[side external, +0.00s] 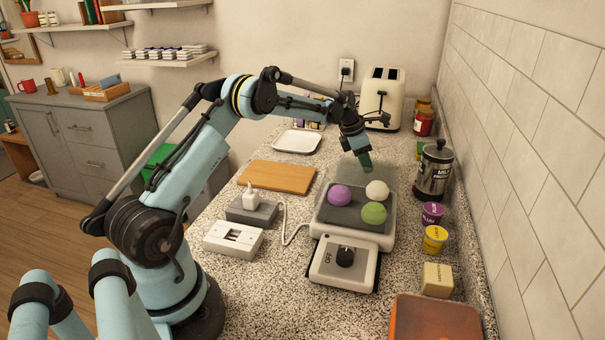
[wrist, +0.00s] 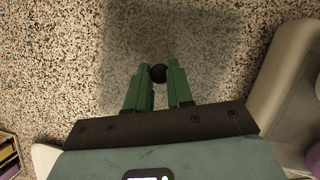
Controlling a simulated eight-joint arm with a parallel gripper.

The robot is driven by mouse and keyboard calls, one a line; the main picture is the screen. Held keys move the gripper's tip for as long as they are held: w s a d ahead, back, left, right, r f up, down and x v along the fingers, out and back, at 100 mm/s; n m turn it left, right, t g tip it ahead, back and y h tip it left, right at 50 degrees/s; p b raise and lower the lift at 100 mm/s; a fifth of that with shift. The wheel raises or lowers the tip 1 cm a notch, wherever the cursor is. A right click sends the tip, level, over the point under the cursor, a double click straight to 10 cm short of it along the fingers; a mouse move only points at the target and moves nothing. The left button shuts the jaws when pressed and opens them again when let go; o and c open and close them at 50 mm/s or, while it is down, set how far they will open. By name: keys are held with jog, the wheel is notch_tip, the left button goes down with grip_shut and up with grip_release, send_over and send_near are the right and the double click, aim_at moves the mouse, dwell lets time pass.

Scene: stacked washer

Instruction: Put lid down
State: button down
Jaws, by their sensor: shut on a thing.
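My gripper (side external: 364,163) is at the far side of the white appliance (side external: 320,228), pointing down. In the wrist view its green fingers (wrist: 158,82) are shut on the round black knob (wrist: 158,73) of a lid. The lid (wrist: 122,35) is a see-through, smoky rectangular sheet with the speckled counter showing through it. In the side view the lid (side external: 378,183) is faint, below the fingers and just behind the appliance. I cannot tell whether it touches the counter. A purple ball (side external: 339,195), a white ball (side external: 377,190) and a green ball (side external: 374,213) sit in the uncovered appliance.
A toaster (side external: 384,98) and a white tray (side external: 297,141) stand behind. A wooden board (side external: 276,177) and a white plug (side external: 251,195) on a grey block lie left.

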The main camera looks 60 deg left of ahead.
jog(key=shift+f, duration=0.1)
jog(key=c, duration=1)
grip_release()
